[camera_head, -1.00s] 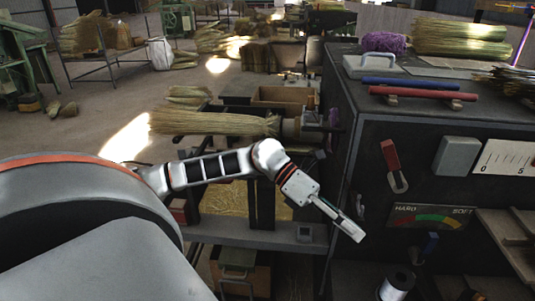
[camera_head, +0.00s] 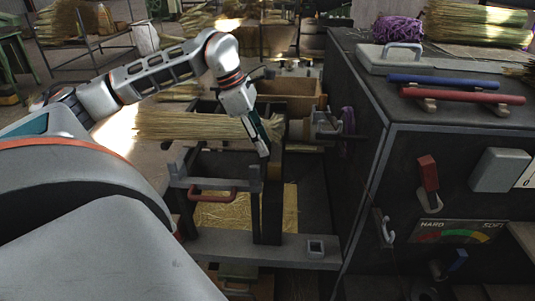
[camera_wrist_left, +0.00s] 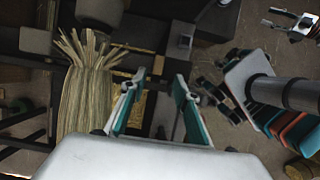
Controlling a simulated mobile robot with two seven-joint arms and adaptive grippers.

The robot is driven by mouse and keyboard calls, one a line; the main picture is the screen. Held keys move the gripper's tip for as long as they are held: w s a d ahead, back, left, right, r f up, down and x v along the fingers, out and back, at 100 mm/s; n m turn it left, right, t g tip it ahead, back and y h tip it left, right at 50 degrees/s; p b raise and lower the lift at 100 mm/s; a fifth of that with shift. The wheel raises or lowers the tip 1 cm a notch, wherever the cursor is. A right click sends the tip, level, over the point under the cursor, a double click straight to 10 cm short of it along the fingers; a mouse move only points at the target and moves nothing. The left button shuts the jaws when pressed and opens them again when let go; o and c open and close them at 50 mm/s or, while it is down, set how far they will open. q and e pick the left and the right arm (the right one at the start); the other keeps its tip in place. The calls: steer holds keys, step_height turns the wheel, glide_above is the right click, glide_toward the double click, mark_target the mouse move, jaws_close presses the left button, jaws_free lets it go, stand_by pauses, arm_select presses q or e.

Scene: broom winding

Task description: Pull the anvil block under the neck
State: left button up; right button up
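The broom (camera_head: 195,125) lies sideways with its straw to the left and its neck toward the spindle (camera_head: 312,129) at the right. My left gripper (camera_head: 267,142) points down at the near side of the neck. The left wrist view shows its two teal fingers (camera_wrist_left: 157,100) apart with nothing between them, and the broom straw (camera_wrist_left: 85,100) to their left. A dark block-like frame with a red handle (camera_head: 225,192) sits below the straw; I cannot tell whether it is the anvil block. A pale pronged shape, seemingly my right gripper (camera_wrist_left: 288,21), is at the wrist view's upper right.
The dark machine cabinet (camera_head: 360,130) stands close on the right, with a red lever (camera_head: 428,180) and a hook (camera_head: 383,228). A wooden box (camera_head: 290,93) is behind the neck.

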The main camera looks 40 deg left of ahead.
mark_target(273, 164)
arm_select(q)
steer(key=shift+x, duration=3.8)
steer(key=shift+a, duration=0.15)
jaws_close()
